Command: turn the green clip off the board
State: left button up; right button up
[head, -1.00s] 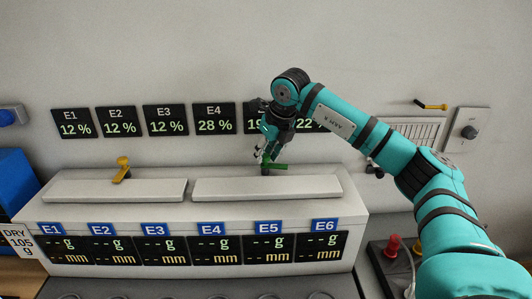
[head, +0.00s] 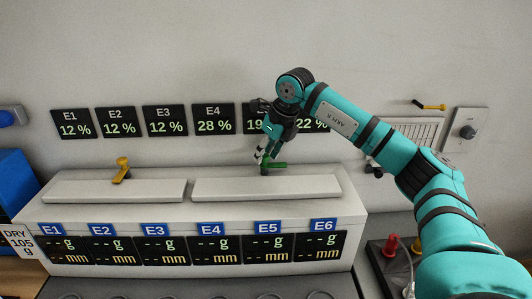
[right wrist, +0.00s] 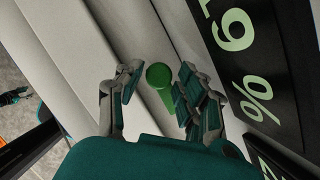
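The green clip (head: 278,165) is a small handle on a dark stem, standing behind the right pale board (head: 268,188) on top of the long white unit. It points to the right in the head view. My right gripper (head: 263,154) is just above its stem end. In the right wrist view the round green end of the clip (right wrist: 159,75) shows between the two fingers of the gripper (right wrist: 156,72). Gaps show on both sides, so the fingers are open around it. Whether they touch it lower down I cannot tell. My left gripper is out of view.
Dark percent displays (head: 214,118) hang on the wall close behind my right gripper. Blue-labelled readouts (head: 210,245) line the unit's front. Red and yellow knobs (head: 390,244) stand at lower right.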

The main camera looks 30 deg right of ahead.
jog(key=shift+o, duration=0.9)
jog(key=v, duration=1.2)
jog(key=shift+f, duration=0.15)
